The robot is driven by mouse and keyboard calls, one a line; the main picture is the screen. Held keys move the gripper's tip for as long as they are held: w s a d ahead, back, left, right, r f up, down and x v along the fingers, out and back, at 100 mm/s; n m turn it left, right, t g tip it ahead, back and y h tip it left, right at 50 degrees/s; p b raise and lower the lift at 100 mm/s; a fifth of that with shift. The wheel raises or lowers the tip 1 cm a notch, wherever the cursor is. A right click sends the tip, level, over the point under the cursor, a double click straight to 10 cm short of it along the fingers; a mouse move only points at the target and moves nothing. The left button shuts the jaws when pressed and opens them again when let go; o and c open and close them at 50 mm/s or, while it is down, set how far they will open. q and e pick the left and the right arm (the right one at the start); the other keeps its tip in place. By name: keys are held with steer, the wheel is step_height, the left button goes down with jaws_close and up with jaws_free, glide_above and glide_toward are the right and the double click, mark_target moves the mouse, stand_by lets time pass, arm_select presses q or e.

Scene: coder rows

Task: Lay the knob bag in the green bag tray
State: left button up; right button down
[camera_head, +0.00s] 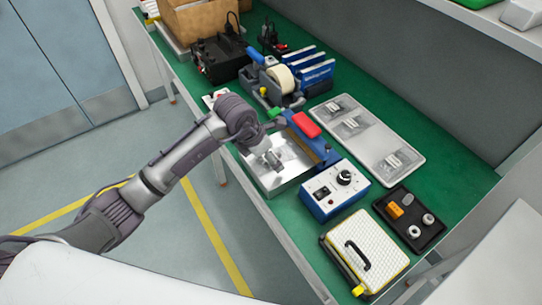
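I cannot tell which, if any, is the knob bag. A green object (476,4), perhaps the green bag tray, shows only partly on the shelf at the top right edge. My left gripper (272,160) points down over a shiny metal box (277,182) beside a blue device (325,154) with a red handle. Its fingers are too small to tell open from shut, and I see no bag in them. My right gripper is out of view.
A blue-and-white control box (335,190), a black tray (428,236) with small parts and a yellow-edged case (367,252) fill the near bench. A tape dispenser (280,81), blue bins (315,72) and a cardboard box (203,18) stand behind. Floor is free left of the bench.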

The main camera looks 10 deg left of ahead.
arm_select(q)
steer(key=c, duration=1.4)
steer(key=shift+o, duration=0.2)
